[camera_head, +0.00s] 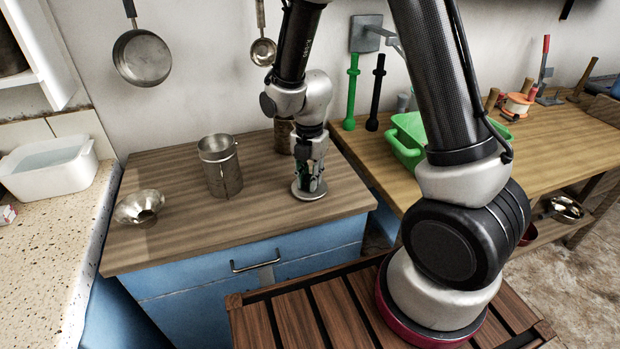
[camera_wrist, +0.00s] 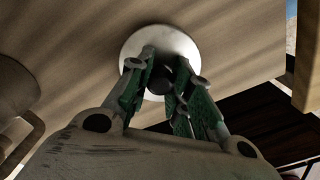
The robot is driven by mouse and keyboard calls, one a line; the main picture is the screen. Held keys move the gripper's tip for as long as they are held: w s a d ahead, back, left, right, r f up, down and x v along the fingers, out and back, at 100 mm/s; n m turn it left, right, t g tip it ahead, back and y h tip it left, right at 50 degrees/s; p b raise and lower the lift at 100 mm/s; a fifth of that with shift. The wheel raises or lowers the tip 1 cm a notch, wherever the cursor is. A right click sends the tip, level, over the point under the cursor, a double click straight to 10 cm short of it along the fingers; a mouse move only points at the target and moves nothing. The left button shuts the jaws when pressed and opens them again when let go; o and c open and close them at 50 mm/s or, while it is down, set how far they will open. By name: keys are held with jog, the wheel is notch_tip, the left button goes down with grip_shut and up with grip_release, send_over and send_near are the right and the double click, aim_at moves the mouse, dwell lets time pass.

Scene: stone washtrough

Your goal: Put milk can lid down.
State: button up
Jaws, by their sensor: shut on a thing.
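The milk can lid is a round, pale metal disc (camera_head: 309,194) at the right part of the wooden counter top, flat and level. It lies on the counter or just above it; I cannot tell which. My gripper (camera_head: 311,184) points down over the lid. In the wrist view the lid (camera_wrist: 187,44) shows beyond the green-padded fingers (camera_wrist: 167,84), which are shut on its dark knob (camera_wrist: 182,72). A metal can (camera_head: 221,173) stands upright to the left of my gripper.
A metal funnel (camera_head: 139,206) lies at the counter's left. A brownish container (camera_head: 284,136) stands behind my gripper, partly hidden. The wooden counter (camera_head: 245,222) is clear between the can and lid and along the front. A green crate (camera_head: 405,145) sits on the right bench.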

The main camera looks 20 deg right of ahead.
aim_at(309, 176)
jog(key=shift+f, duration=0.2)
jog(key=o, duration=0.9)
notch_tip(309, 176, up, 12)
jog(key=s+d+r+m+t, duration=0.1)
jog(key=s+d+r+m, duration=0.4)
jog(key=m, duration=0.4)
jog(key=s+d+r+m+t, duration=0.1)
jog(key=s+d+r+m, duration=0.4)
jog(key=s+m, duration=0.2)
jog(key=s+d+r+m+t, duration=0.2)
jog(key=s+d+r+m, duration=0.2)
jog(key=s+m, duration=0.3)
jog(key=shift+d+r+m, duration=0.2)
jog(key=shift+r+m, duration=0.2)
jog(key=shift+m, duration=0.6)
jog(key=shift+d+r+m, duration=0.2)
jog(key=shift+r+m, duration=0.15)
jog(key=shift+m, duration=0.65)
